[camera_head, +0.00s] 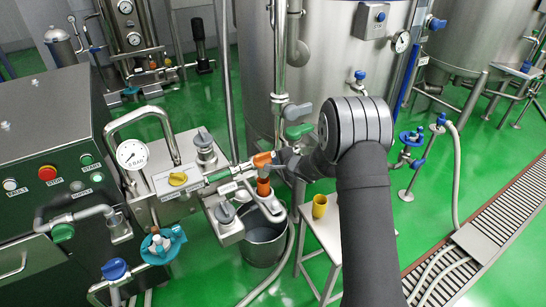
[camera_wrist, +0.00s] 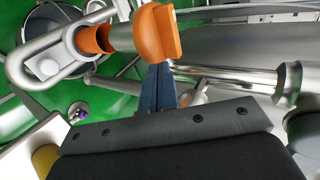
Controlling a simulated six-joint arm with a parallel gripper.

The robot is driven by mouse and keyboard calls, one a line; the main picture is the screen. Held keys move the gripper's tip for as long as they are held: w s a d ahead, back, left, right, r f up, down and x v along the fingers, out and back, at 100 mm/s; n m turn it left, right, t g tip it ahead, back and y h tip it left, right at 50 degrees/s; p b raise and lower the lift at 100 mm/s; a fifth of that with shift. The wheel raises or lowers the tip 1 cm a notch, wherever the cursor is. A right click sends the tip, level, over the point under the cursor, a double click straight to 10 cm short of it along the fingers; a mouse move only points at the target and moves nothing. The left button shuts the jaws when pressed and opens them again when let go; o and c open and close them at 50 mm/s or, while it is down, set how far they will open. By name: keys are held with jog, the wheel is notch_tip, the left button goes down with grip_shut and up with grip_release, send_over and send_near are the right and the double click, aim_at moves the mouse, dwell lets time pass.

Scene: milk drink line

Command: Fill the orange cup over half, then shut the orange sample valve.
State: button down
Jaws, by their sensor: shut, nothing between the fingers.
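The orange sample valve handle (camera_head: 262,159) sits at the end of the pipe; in the wrist view the handle (camera_wrist: 158,32) is large at top centre. My gripper (camera_wrist: 158,82) is shut and empty, its dark fingers right at the near side of the handle; contact is hard to tell. In the head view my gripper (camera_head: 287,157) is just right of the handle. An orange cylindrical piece (camera_head: 263,187), seemingly the orange cup, is below the valve, above a steel bucket; it also shows in the wrist view (camera_wrist: 95,39) inside a metal loop. Its fill level cannot be seen.
A steel bucket (camera_head: 264,246) stands on the floor. A yellow cup (camera_head: 319,206) stands on a small white table (camera_head: 318,229) to the right. A yellow knob (camera_head: 178,178), a gauge (camera_head: 132,154) and grey valve handles crowd the left. A large tank stands behind.

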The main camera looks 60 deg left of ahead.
aim_at(269, 155)
jog(key=shift+a, duration=1.55)
jog(key=shift+w+a+r, duration=0.1)
jog(key=shift+w+a, duration=0.7)
dwell(0.3)
dwell(0.4)
jog(key=v, duration=1.7)
jog(key=shift+d, duration=0.2)
jog(key=shift+a, duration=0.1)
jog(key=x, duration=1.7)
jog(key=shift+a, duration=0.15)
